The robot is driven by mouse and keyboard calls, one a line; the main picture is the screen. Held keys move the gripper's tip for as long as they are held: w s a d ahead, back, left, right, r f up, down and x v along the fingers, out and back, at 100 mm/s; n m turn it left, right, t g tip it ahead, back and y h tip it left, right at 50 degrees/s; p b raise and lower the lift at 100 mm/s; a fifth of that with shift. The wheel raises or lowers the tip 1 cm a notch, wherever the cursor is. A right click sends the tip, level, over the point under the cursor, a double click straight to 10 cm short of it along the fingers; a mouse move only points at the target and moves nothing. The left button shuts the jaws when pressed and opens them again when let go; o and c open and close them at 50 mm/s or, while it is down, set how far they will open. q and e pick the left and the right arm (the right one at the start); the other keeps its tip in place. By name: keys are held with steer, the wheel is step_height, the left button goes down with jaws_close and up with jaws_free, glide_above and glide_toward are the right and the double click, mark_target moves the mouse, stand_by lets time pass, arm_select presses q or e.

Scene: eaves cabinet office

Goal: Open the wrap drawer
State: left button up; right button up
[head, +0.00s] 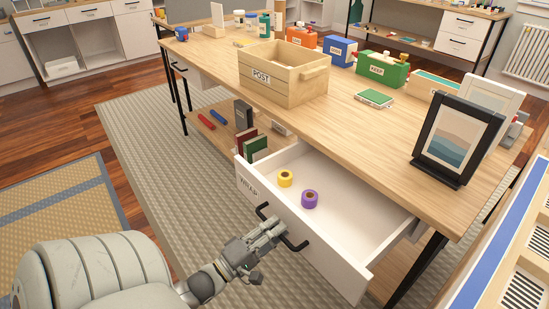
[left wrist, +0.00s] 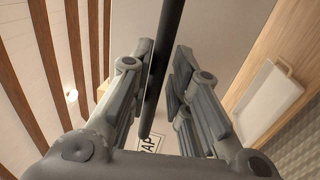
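The wrap drawer (head: 300,238), white with a "WRAP" label on its front, is pulled well out from under the wooden desk. A yellow tape roll (head: 286,178) and a purple tape roll (head: 309,199) sit inside it. My left gripper (head: 273,228) is at the drawer's black bar handle (head: 296,245). In the left wrist view the handle (left wrist: 163,60) runs between the two fingers, which look closed about it; a thin gap may show on one side. Part of the handle is hidden behind the fingers in the head view. My right gripper is not in view.
On the desk (head: 375,125) stand an open wooden "POST" box (head: 283,75), a black picture frame (head: 449,140), a green book (head: 374,98) and several coloured boxes. Books and small items lie on the shelf below. A desk leg (head: 415,268) stands right of the drawer.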

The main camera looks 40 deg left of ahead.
arm_select(q)
steer(key=shift+o, duration=1)
steer(key=shift+r, duration=0.1)
steer(key=v, duration=1.2)
